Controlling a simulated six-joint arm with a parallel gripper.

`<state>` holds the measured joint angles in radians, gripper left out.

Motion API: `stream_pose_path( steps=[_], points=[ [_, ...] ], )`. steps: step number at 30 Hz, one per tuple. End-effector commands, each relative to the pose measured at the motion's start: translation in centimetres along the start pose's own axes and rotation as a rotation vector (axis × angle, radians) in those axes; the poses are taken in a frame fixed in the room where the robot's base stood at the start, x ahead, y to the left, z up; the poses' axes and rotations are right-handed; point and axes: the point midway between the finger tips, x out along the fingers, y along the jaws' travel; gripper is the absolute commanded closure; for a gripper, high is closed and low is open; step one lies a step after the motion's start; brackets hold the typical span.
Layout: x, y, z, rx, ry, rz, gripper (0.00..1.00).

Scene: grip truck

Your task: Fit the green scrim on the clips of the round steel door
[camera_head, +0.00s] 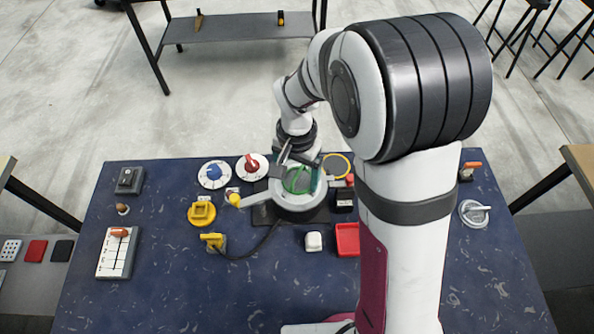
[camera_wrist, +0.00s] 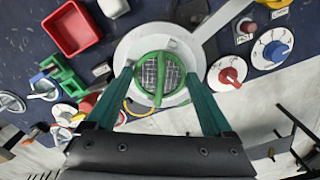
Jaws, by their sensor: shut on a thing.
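The green scrim (camera_wrist: 160,78) is a round green-rimmed mesh with a raised green bar across it. My gripper (camera_wrist: 159,74) is shut on it, with one long teal finger on each side. The round steel door (camera_wrist: 182,42) is a pale ring directly behind the scrim in the wrist view. In the head view the door (camera_head: 298,204) sits near the table's back middle, and the scrim (camera_head: 297,181) shows green over its opening. The clips cannot be made out, and I cannot tell whether the scrim touches them.
A yellow ring (camera_head: 337,164) lies close behind the door at the right. Dials with a blue knob (camera_head: 214,173) and a red knob (camera_head: 251,165) stand to the left. A red tray (camera_head: 348,240) and a white block (camera_head: 313,241) stand in front.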

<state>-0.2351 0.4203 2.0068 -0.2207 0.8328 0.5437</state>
Motion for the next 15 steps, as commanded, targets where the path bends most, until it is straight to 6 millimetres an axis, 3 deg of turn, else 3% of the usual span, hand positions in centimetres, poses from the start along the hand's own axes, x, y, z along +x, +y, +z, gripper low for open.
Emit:
stream_pose_path(
  steps=[15],
  points=[
    [-0.26,-0.02,-0.01,0.000,0.000,0.000,0.70]
  ],
)
